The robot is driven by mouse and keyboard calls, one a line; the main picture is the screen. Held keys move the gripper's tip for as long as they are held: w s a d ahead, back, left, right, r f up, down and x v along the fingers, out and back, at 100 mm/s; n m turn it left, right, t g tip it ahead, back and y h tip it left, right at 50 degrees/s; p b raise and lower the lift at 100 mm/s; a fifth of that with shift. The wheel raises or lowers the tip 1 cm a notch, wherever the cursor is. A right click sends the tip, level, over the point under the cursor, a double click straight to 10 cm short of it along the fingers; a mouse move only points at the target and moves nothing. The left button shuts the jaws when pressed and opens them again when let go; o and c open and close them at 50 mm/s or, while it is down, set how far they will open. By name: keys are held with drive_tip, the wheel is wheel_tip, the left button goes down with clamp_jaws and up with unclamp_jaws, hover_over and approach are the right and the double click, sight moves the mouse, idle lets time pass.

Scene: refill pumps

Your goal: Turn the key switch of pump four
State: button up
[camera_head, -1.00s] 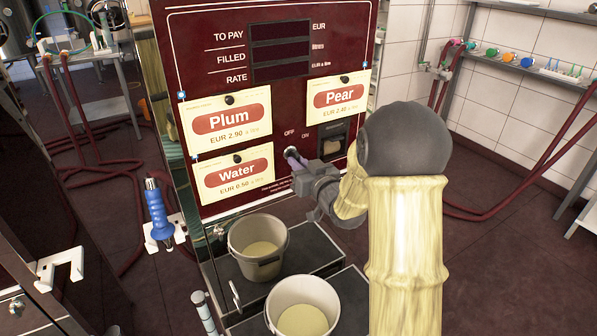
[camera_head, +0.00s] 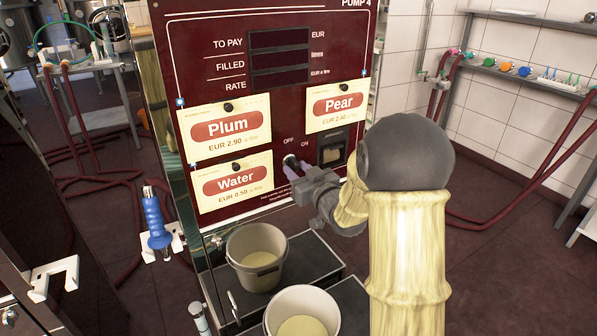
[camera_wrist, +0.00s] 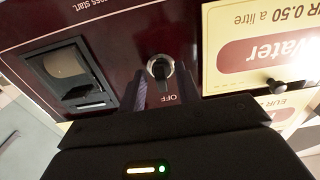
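The panel of pump 4 (camera_head: 310,110) faces me, with its name at the top edge. In the wrist view the key switch (camera_wrist: 160,68) sits just beyond my gripper's tips. My gripper (camera_wrist: 160,92) is open, with one dark finger on each side of the switch and a gap between them. I cannot tell whether the fingers touch it. In the head view my gripper (camera_head: 297,172) is in front of the switch, at its lower right.
Price cards for Plum (camera_head: 226,128), Water (camera_head: 235,182) and Pear (camera_head: 338,106) surround the switch. A slot unit (camera_head: 332,149) is right of it. Two buckets, one grey (camera_head: 257,280) and one white (camera_head: 302,325), stand below. A blue nozzle (camera_head: 155,222) hangs left.

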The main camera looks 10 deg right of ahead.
drive_tip(key=b+v, duration=0.6)
drive_tip(key=v, duration=1.1)
drive_tip(key=shift+s+b, duration=0.15)
drive_tip(key=shift+b, duration=0.25)
